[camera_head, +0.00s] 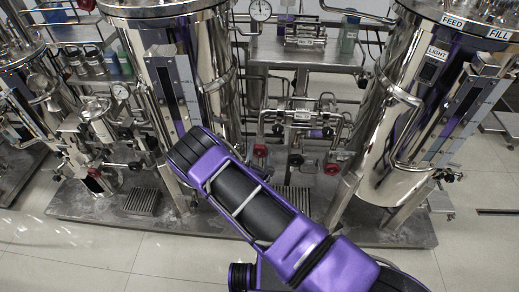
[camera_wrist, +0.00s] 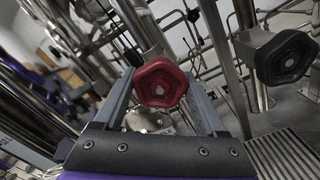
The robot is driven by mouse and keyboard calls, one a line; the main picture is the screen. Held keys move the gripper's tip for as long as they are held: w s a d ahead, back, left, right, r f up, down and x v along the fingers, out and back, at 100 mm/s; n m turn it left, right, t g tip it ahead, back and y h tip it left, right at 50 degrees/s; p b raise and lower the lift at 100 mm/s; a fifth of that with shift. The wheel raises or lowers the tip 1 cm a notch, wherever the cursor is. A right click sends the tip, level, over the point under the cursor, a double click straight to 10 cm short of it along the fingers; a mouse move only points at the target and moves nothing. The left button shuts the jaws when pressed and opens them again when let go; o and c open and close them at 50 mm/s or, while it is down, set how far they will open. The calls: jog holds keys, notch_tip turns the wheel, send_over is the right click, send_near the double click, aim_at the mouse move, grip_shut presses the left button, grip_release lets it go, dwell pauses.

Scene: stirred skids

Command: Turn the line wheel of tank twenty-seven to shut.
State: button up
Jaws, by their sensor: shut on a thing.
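In the head view my purple arm reaches toward the left tank (camera_head: 190,75), and my fingers and the held wheel are hidden. No tank number is readable, so I cannot tell which tank the wheel belongs to.
A black hand wheel (camera_wrist: 287,57) stands close to the right of my gripper. Pipes surround both. In the head view, a right tank (camera_head: 385,120) and valves with red wheels (camera_head: 332,168) stand on the skid (camera_head: 385,232). Pale floor (camera_head: 90,262) is clear in front.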

jog(key=m, duration=0.5)
jog(key=shift+m+p, duration=0.3)
jog(key=m, duration=0.5)
jog(key=shift+s+f+m, duration=0.1)
jog(key=shift+m, duration=0.3)
jog(key=o, duration=1.3)
jog(key=s, duration=1.7)
jog(key=shift+s+a+p, duration=0.2)
jog(key=shift+a+p, duration=0.1)
jog(key=shift+p, duration=0.1)
jog(key=shift+w, duration=0.1)
